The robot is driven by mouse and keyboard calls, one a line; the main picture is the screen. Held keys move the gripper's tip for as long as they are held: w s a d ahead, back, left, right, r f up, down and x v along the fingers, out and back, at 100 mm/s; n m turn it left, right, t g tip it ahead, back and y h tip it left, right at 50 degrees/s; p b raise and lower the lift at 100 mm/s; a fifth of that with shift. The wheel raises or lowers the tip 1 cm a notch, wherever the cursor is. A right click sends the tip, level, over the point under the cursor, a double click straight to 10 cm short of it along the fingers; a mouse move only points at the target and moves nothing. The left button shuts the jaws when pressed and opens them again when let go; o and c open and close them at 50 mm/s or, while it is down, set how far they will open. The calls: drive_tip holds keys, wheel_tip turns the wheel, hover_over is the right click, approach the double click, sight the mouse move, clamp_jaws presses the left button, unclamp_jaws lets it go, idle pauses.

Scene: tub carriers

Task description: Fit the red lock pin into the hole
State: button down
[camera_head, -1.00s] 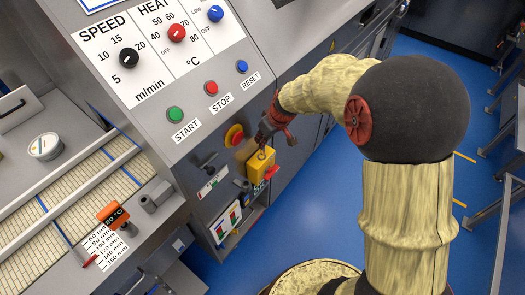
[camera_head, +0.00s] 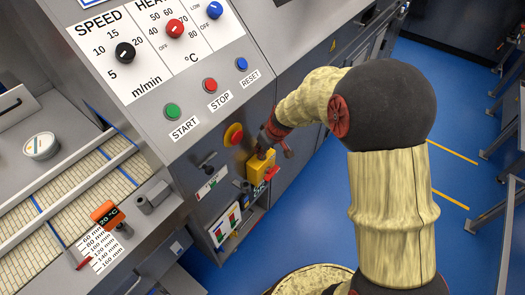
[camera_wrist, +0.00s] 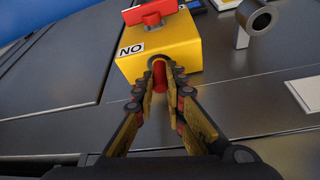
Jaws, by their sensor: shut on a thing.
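The red lock pin (camera_wrist: 159,72) shows as a small red piece between my fingertips in the wrist view. My gripper (camera_wrist: 160,88) is shut on it, right at the face of a yellow box (camera_wrist: 178,55) with a "NO" label. In the head view my gripper (camera_head: 265,149) is at the upper part of the yellow box (camera_head: 256,171), and the pin cannot be made out.
A red handle (camera_wrist: 150,12) sits on the box's far side in the wrist view. A grey metal tube (camera_wrist: 262,22) stands out to its right.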

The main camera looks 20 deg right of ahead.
drive_tip(key=shift+f, duration=0.2)
drive_tip(key=c, duration=2.1)
unclamp_jaws()
drive_tip(key=shift+r, duration=0.1)
drive_tip(key=shift+r, duration=0.15)
drive_tip(key=shift+r, duration=0.35)
drive_tip(key=s+r+m+p, duration=0.1)
drive_tip(key=s+r+p, duration=0.1)
drive_tip(key=s+r, duration=0.75)
drive_tip(key=s+r+m+p, duration=0.1)
drive_tip(key=s+r+p, duration=0.1)
drive_tip(key=s+r, duration=1)
drive_tip(key=s, duration=0.1)
drive_tip(key=s+r+m+t+h, duration=0.1)
drive_tip(key=s+r, duration=0.2)
drive_tip(key=s, duration=0.1)
drive_tip(key=s+r+m, duration=0.1)
drive_tip(key=s+r, duration=0.1)
drive_tip(key=s, duration=0.1)
drive_tip(key=shift+s+d+r+t+h, duration=0.1)
drive_tip(key=shift+s+r+t+h, duration=0.1)
drive_tip(key=shift+s+t+h, duration=0.1)
